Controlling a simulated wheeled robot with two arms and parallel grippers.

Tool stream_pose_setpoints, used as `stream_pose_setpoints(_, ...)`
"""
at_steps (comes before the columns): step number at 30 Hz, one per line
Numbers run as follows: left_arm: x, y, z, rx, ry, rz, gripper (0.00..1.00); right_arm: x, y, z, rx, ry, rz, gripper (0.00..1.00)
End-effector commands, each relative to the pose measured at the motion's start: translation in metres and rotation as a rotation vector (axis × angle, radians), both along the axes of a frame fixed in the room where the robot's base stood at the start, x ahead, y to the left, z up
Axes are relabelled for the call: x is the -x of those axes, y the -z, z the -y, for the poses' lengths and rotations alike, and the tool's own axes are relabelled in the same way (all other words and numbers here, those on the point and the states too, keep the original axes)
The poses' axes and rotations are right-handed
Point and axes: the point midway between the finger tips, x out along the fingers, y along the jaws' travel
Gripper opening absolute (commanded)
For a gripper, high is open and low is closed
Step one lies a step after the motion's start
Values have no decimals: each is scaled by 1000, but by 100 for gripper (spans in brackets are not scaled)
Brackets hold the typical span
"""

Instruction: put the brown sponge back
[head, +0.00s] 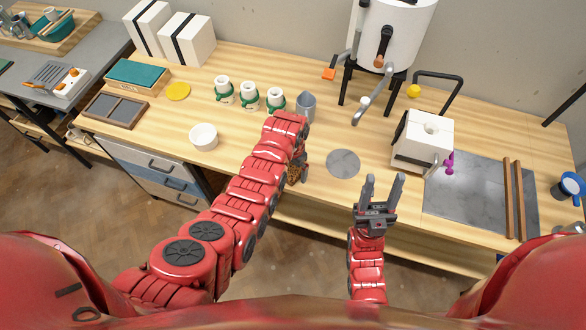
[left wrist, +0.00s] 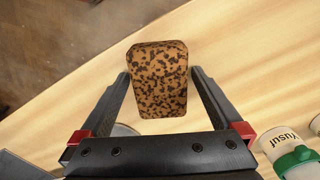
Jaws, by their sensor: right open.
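The brown sponge (left wrist: 158,80), a dark-speckled block, sits between the fingertips of my left gripper (left wrist: 160,78) in the left wrist view. In the head view the sponge (head: 293,175) shows only partly, below the end of my left arm, which hides most of that gripper (head: 299,164). My right gripper (head: 383,184) is open and empty, fingers pointing up in the picture, near the table's front edge, left of the grey slab.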

Motion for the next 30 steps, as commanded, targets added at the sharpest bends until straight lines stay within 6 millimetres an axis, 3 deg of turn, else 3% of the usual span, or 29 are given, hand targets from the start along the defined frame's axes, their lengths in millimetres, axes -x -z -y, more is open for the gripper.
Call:
stream_pose_setpoints(6,0,-6,0,0,0,0,100,0,-6,0,0,0,0,50)
stream_pose_setpoints(14,-1,-25,0,1,0,2,100,0,8,0,0,0,0,50)
stream_pose_setpoints(20,-2,-59,1,3,0,7,100,0,22,0,0,0,0,50)
stream_pose_setpoints(25,0,-107,0,1,0,0,100,0,2,0,0,0,0,50)
stream_pose_setpoints(30,0,-122,0,-1,0,-1,100,0,-15,0,0,0,0,50)
